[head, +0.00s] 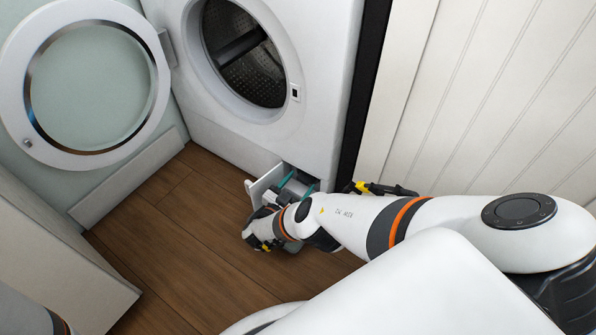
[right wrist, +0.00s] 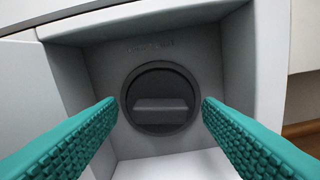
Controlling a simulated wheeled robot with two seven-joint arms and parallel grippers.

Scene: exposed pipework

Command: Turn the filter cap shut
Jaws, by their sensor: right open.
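The filter cap (right wrist: 160,84) is a dark round cap with a raised grip bar. It sits in the back wall of a grey recess (right wrist: 100,65), and its bar lies about level in the right wrist view. My right gripper (right wrist: 160,106) is open, its teal fingers on either side of the cap, with a gap between the tips and nothing held. In the head view, my right gripper (head: 298,185) reaches into the opening low on the washing machine (head: 225,125). The cap is hidden there. My left gripper is out of view.
The small hatch flap (head: 264,182) stands open left of the recess. The machine's round door (head: 92,85) is swung wide open to the left. A white panelled wall (head: 500,90) is close on the right. Wooden floor (head: 165,225) is clear at front left.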

